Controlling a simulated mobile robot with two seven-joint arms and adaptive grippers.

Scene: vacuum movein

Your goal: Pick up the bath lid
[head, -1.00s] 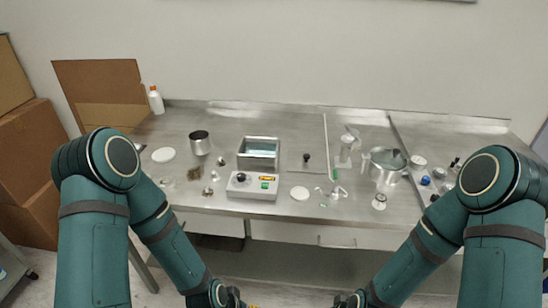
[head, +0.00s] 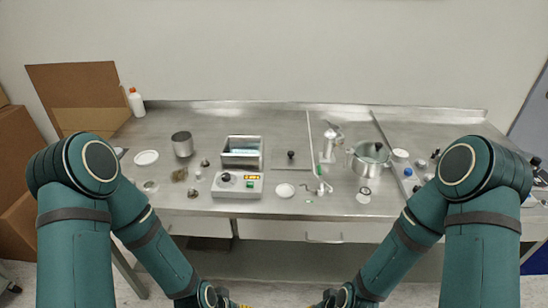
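The bath lid (head: 281,160) looks like a flat metal plate with a black knob. It lies on the steel bench just right of the water bath (head: 228,160), an open rectangular metal tank with a white control box in front. The inside of the bath shows a pale bluish surface. My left gripper (head: 236,304) and my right gripper (head: 325,302) are low in front of the bench, far from the lid. Both are mostly cut off by the bottom edge, so their fingers cannot be judged.
A metal beaker (head: 182,144) and a white dish (head: 146,157) stand left of the bath. A small white dish (head: 285,190), a pump-like stand (head: 328,145) and a lidded pot (head: 368,158) are near the lid's right side. Cardboard (head: 80,95) leans at the left.

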